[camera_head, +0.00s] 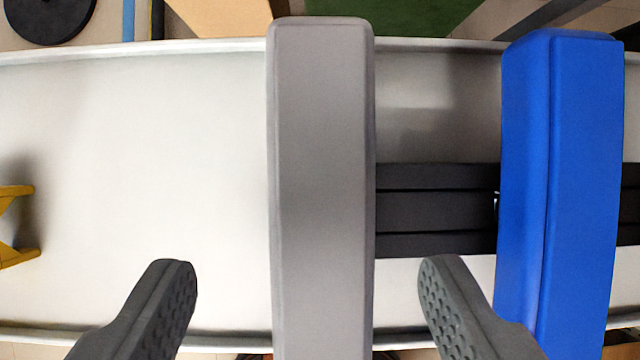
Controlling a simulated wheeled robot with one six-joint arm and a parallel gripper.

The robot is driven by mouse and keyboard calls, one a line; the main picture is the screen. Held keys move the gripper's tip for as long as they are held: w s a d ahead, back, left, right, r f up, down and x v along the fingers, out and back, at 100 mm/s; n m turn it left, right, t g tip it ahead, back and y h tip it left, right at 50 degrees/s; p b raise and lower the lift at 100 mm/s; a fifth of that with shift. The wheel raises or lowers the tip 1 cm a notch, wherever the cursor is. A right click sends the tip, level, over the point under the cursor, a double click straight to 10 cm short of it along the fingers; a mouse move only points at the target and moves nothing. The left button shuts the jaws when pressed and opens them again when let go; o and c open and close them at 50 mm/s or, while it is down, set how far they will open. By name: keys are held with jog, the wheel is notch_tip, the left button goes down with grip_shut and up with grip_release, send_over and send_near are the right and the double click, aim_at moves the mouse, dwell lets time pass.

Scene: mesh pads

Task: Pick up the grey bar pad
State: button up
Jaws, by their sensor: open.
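The grey bar pad (321,180) is a long, rounded bar that runs from the top middle of the view down past the bottom edge. It lies across a pale tray-like surface (130,150) and reaches over its far rim. My gripper (307,280) is open, with one dark textured finger to the left of the grey pad and one to the right. A gap shows between each finger and the pad, and nothing is held. The lower end of the grey pad is out of view.
A blue bar pad (555,190) lies to the right, close to my right finger. A black ribbed strip (437,210) runs between the pads. A yellow object (16,225) sits at the left edge. The pale surface left of the grey pad is mostly bare.

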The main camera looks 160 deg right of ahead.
aim_at(322, 236)
jog(key=shift+d+x, duration=0.15)
jog(key=shift+x, duration=1.15)
jog(key=shift+d+x, duration=0.1)
jog(key=shift+x, duration=1.2)
jog(key=shift+c, duration=0.4)
jog(key=c, duration=1.2)
